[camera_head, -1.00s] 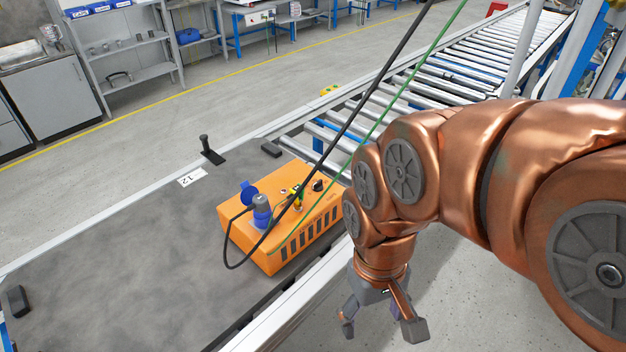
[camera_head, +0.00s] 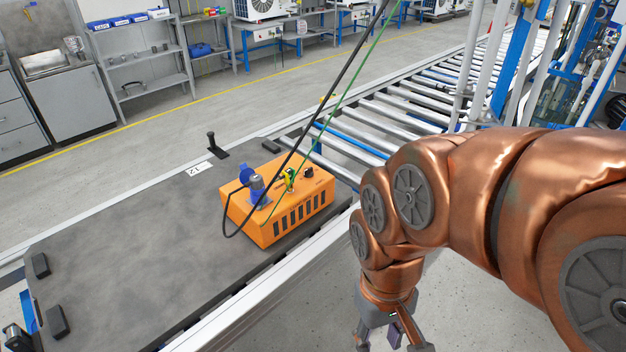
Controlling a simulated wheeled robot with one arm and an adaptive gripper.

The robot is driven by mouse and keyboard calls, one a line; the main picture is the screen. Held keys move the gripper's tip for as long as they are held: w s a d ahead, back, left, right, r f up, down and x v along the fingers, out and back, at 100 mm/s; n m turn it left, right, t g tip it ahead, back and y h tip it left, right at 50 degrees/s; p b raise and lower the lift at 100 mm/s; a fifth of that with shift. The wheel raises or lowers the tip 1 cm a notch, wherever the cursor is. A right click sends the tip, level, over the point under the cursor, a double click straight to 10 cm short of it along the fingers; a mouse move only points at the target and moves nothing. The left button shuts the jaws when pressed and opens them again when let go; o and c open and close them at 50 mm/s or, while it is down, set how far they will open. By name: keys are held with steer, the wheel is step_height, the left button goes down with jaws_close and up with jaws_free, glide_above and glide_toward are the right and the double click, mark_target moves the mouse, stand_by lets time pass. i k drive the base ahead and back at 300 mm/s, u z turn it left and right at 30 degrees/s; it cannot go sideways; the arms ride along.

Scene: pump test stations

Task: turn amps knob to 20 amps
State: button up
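The orange power box (camera_head: 278,204) sits on the dark platform. A small black knob (camera_head: 308,172) stands on its top near the right back corner; its pointer and markings are too small to read. A blue plug (camera_head: 256,187) and a yellow-green connector (camera_head: 290,178) are on the top to the knob's left. My gripper (camera_head: 394,344) hangs at the bottom edge, right of and in front of the box, well apart from it. Its fingers are spread with nothing seen between them; the fingertips are partly cut off by the frame.
A black cable (camera_head: 318,105) and a green cable (camera_head: 345,92) run from the box up across the view. A roller conveyor (camera_head: 400,108) lies behind the platform (camera_head: 120,260). A small black lever (camera_head: 213,144) stands at the platform's back edge. Floor is clear below my arm.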

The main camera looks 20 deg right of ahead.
mark_target(308, 172)
steer(key=z, duration=0.1)
steer(key=i, duration=1.15)
steer(key=u, duration=0.55)
